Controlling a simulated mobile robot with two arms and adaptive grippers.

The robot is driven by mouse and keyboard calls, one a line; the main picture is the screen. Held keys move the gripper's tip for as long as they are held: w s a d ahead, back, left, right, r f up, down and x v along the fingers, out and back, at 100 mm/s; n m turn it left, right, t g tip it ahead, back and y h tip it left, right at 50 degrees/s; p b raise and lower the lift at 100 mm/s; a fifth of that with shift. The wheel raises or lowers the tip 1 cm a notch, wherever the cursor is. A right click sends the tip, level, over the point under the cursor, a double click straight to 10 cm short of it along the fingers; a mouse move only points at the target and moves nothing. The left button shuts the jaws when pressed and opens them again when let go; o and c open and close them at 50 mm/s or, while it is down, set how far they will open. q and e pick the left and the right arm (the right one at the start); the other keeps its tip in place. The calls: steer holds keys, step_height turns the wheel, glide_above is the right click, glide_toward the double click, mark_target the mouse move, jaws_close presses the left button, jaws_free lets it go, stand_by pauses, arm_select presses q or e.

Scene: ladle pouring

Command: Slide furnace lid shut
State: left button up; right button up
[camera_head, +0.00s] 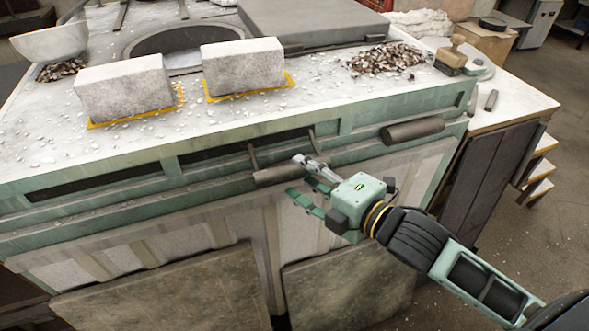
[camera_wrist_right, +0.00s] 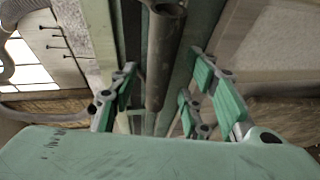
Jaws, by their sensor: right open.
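The furnace lid (camera_head: 312,22), a thick grey slab, lies on the furnace top at the back. The round furnace opening (camera_head: 180,40) is uncovered to its left. A grey cylindrical handle (camera_head: 275,175) sticks out from the green front face below the tabletop. My right gripper (camera_head: 305,180) is open at the right end of this handle. In the right wrist view the handle (camera_wrist_right: 164,50) extends between the spread fingers (camera_wrist_right: 160,95), with gaps on both sides. My left gripper is not in view.
Two pale blocks (camera_head: 125,88) (camera_head: 243,68) stand on yellow-marked spots near the front edge. A second grey handle (camera_head: 412,131) is farther right on the front. A bowl-shaped ladle (camera_head: 50,43) and a rubble pile (camera_head: 387,58) are on top.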

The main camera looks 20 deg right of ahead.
mark_target(299, 174)
steer(key=shift+x, duration=1.65)
steer(key=shift+c, duration=0.3)
jaws_close()
